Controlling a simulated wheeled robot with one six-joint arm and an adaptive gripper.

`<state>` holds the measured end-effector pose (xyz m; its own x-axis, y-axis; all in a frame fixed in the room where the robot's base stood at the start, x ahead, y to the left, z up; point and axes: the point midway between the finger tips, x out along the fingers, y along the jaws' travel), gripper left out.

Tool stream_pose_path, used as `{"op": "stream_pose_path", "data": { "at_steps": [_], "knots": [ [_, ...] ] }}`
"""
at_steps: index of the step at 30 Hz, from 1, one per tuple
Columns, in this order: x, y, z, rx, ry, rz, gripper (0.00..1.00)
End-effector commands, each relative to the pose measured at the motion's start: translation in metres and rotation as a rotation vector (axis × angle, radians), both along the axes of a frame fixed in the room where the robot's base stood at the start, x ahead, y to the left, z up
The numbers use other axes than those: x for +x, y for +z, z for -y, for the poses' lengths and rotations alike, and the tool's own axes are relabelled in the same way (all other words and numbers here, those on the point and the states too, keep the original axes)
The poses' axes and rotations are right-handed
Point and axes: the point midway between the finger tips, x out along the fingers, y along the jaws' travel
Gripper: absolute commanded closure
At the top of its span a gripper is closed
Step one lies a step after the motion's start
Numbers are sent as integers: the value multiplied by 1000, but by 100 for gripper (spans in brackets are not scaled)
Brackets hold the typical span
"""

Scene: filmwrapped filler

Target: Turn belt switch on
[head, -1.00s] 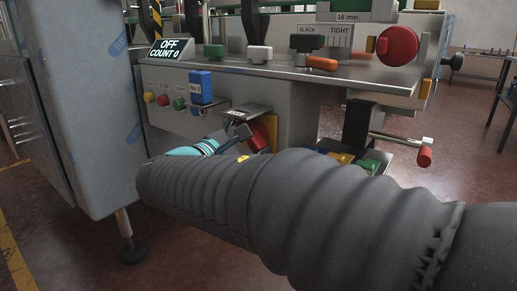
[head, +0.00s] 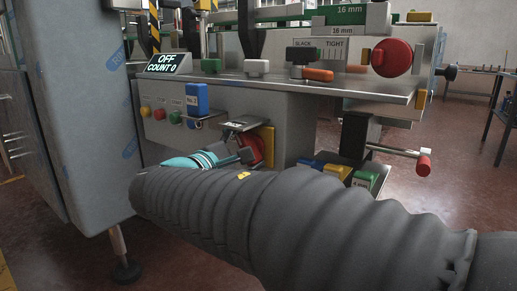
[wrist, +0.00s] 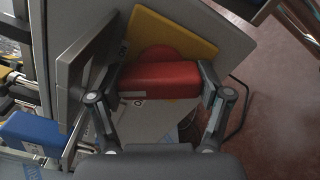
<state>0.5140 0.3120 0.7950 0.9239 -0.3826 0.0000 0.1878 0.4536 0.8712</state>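The belt switch is a red handle (wrist: 160,80) on a yellow plate (wrist: 178,35), fixed to the front of the grey machine; in the head view the red part (head: 257,149) is partly hidden by my gripper. My gripper (wrist: 161,82) is at the switch, with its fingers spread wide at the two ends of the red handle. The handle lies across the gap between them. I cannot tell whether the pads press on it. The display (head: 168,62) reads OFF, COUNT 0.
A metal guard (head: 243,124) juts out just above the switch. A blue tagged block (head: 196,99) and small coloured buttons (head: 160,114) are to its left. A red-ended crank (head: 424,165) and coloured blocks (head: 337,171) are to the right. A large red knob (head: 392,58) is above.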

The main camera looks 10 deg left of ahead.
Motion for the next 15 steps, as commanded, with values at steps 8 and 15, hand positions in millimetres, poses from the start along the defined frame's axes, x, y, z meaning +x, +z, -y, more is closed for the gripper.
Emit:
{"op": "stream_pose_path", "data": {
  "at_steps": [8,15],
  "knots": [
    [0,1,0,0,1,0,0],
    [0,1,-1,0,2,1,0]
  ]
}}
